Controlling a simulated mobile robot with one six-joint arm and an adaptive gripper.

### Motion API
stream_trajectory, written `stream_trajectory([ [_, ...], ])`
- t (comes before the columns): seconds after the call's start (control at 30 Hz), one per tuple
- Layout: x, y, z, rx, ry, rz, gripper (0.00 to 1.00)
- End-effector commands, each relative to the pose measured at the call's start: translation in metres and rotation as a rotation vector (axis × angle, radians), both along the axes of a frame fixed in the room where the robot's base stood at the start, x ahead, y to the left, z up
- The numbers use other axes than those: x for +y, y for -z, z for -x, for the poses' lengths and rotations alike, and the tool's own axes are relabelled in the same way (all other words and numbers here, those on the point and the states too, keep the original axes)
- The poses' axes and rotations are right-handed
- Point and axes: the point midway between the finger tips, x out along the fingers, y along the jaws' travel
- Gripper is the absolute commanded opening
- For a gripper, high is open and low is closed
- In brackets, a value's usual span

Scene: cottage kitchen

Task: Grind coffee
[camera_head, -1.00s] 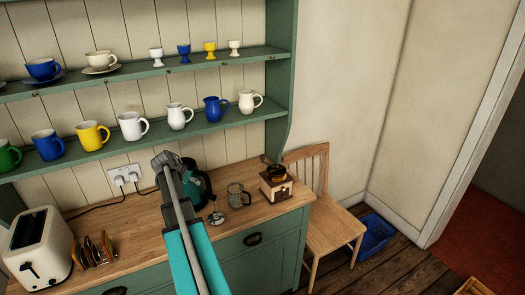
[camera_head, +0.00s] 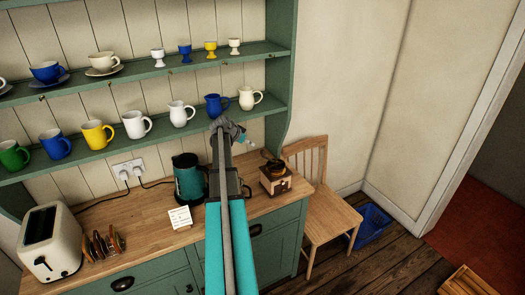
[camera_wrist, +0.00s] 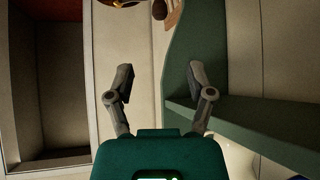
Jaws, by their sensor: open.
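The coffee grinder (camera_head: 275,182), a small wooden box with a dark top, stands upright at the right end of the wooden counter (camera_head: 150,205) in the head view. My gripper (camera_wrist: 158,80) is open and empty in the wrist view, its two fingers wide apart. In the head view my arm rises in front of the counter and its end is up at the lower shelf, left of and above the grinder. The fingers are hard to make out there. Small brown and yellow parts at the wrist view's top edge are too cut off to name.
A teal kettle (camera_head: 188,178) and a white card (camera_head: 180,217) are left of my arm. A toaster (camera_head: 48,240) and toast rack (camera_head: 103,247) are farther left. Mugs line the lower shelf (camera_head: 105,155). A wooden chair (camera_head: 325,220) stands right of the counter.

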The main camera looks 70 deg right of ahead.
Motion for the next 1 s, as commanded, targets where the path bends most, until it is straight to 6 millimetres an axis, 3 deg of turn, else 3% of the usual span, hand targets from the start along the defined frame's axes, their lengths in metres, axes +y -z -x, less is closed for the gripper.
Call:
stream_trajectory([
  [0.47,-0.008,0.011,0.003,0.0,0.0,0.0,0.69],
  [1.0,-0.044,0.052,0.02,0.0,0.001,-0.001,0.69],
])
